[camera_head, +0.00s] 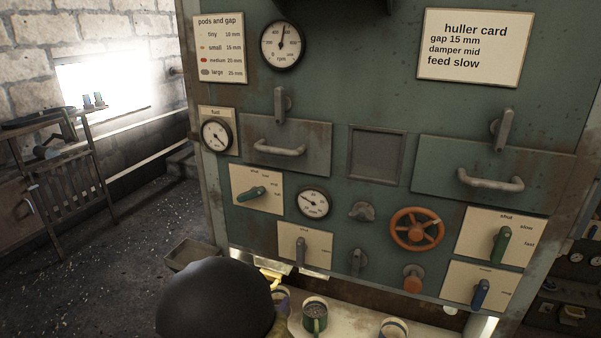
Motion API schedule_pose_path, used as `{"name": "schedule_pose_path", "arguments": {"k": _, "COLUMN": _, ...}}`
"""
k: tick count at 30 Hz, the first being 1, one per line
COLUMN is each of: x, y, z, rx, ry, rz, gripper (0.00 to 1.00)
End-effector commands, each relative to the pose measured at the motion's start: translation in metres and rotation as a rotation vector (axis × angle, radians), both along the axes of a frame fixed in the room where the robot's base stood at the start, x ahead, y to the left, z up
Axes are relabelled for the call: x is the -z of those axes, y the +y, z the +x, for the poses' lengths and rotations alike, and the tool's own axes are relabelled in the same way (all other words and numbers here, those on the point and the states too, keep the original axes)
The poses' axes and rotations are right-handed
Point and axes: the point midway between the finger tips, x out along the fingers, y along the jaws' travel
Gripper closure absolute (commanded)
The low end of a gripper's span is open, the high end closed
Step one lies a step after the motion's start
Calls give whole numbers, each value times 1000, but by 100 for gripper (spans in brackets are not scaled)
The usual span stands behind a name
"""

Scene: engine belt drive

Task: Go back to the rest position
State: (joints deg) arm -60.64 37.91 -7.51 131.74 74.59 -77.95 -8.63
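A dark rounded part, apparently of my arm, fills the bottom of the view left of centre. My gripper's fingertips cannot be made out; the dark part may hide them. Behind it stands a green machine panel (330,95) with levers, drawers and gauges. An orange handwheel (417,229) sits right of centre, with an orange knob (413,278) below it. A green lever (251,193) is on the left plate. Another green lever (501,245) and a blue lever (480,293) are at the right.
A pale ledge (352,322) runs below the panel. A tray (190,252) is at the panel's lower left. The floor (125,230) at left is open beside a cluttered workbench (38,126).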

Motion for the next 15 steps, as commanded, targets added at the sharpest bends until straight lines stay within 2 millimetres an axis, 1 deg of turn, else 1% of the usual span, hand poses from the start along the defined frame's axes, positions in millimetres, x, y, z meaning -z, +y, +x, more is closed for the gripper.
{"name": "schedule_pose_path", "arguments": {"k": 1, "x": -2, "y": -8, "z": 9, "rx": -8, "ry": 38, "rz": 30, "gripper": 60}}
{"name": "schedule_pose_path", "arguments": {"k": 3, "x": 0, "y": -17, "z": 21, "rx": -37, "ry": 109, "rz": 76, "gripper": 60}}
{"name": "schedule_pose_path", "arguments": {"k": 7, "x": 2, "y": -35, "z": 37, "rx": -106, "ry": 257, "rz": 162, "gripper": 60}}
{"name": "schedule_pose_path", "arguments": {"k": 11, "x": 2, "y": -54, "z": 42, "rx": -174, "ry": 401, "rz": 227, "gripper": 60}}
{"name": "schedule_pose_path", "arguments": {"k": 15, "x": 0, "y": -79, "z": 34, "rx": -240, "ry": 556, "rz": 271, "gripper": 60}}
